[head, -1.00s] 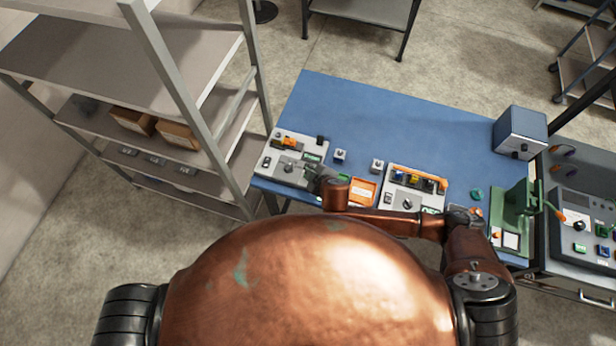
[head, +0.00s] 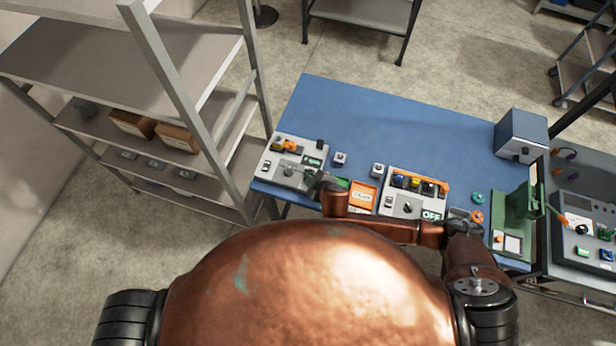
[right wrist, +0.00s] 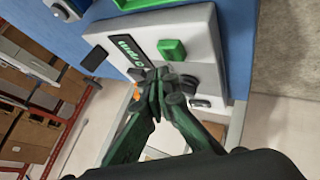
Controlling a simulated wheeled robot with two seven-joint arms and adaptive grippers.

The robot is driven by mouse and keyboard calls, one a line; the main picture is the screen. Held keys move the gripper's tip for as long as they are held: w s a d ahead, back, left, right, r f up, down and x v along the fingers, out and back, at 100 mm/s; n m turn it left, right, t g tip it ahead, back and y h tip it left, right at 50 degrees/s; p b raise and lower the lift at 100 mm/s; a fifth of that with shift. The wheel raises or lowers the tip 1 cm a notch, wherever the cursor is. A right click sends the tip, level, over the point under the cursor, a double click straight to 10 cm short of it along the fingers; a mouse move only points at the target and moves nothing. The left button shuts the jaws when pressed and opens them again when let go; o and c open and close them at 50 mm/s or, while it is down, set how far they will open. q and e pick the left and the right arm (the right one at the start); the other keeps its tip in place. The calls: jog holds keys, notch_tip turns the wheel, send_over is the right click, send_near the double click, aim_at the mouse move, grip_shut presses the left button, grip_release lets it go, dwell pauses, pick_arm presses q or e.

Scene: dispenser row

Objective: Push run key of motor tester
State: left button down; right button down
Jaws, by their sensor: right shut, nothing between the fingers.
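The motor tester (head: 275,165), a pale grey box with a green-lit rpm display (head: 312,161), stands at the left end of the blue bench. The right wrist view shows its face (right wrist: 203,40), the display (right wrist: 131,50) and a raised green key (right wrist: 172,50). My right gripper (head: 311,180) is shut and empty over the tester's near right part. In the right wrist view its fingertips (right wrist: 160,82) lie just below the green key in the picture, beside a dark knob (right wrist: 188,84). Whether they touch the face I cannot tell. My left gripper is out of view.
An orange-labelled tray (head: 363,195) and a second grey device (head: 399,203) reading OFF stand to the right. A green press-like device (head: 514,225) and a blue box (head: 521,134) are farther right. A shelf rack (head: 190,90) stands left. The bench's back middle is clear.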

jog(key=shift+f, duration=0.15)
dwell(0.5)
jog(key=shift+f, duration=0.3)
jog(key=shift+f+b, duration=0.3)
jog(key=shift+f, duration=0.25)
dwell(0.7)
jog(key=shift+r, duration=0.1)
jog(key=shift+r+p, duration=0.95)
jog(key=shift+p, duration=0.2)
notch_tip(320, 180, up, 6)
jog(key=p, duration=0.6)
